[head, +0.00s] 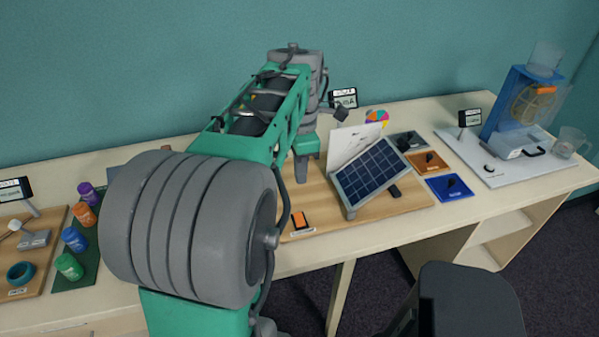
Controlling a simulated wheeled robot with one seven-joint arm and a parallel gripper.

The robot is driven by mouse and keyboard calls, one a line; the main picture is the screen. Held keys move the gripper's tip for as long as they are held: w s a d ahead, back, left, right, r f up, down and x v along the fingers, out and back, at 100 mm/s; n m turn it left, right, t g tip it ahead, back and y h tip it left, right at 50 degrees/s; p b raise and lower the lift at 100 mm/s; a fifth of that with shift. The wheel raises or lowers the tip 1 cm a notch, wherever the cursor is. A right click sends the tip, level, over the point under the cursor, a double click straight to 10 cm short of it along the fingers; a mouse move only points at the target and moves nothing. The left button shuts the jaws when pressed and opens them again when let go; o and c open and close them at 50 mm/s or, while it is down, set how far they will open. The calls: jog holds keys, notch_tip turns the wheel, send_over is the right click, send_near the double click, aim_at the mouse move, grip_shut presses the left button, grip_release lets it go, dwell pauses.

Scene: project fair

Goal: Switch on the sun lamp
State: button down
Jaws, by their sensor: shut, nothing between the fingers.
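A wooden board (408,206) on the table holds a tilted solar panel (369,172) with a white card behind it. A small orange switch (300,219) on a dark base sits at the board's front left, with a label in front. I cannot tell which way the switch is set. A small dark piece (340,113) shows above the panel; I cannot tell whether it is the sun lamp's head or part of my arm. The rest of the lamp is hidden. My gripper (302,173) is shut and empty, pointing down over the board, behind the switch and left of the panel.
Blue, orange and dark square pads (449,187) lie at the board's right. Further right, a white tray (500,176) bears a blue apparatus (512,100) and a clear jug (569,142). Several coloured jars (77,238) stand at left. My arm hides the table's middle.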

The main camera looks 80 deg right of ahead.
notch_tip(320, 180, up, 14)
jog(key=s+a+p, duration=0.1)
jog(key=p, duration=0.4)
jog(key=shift+a, duration=0.35)
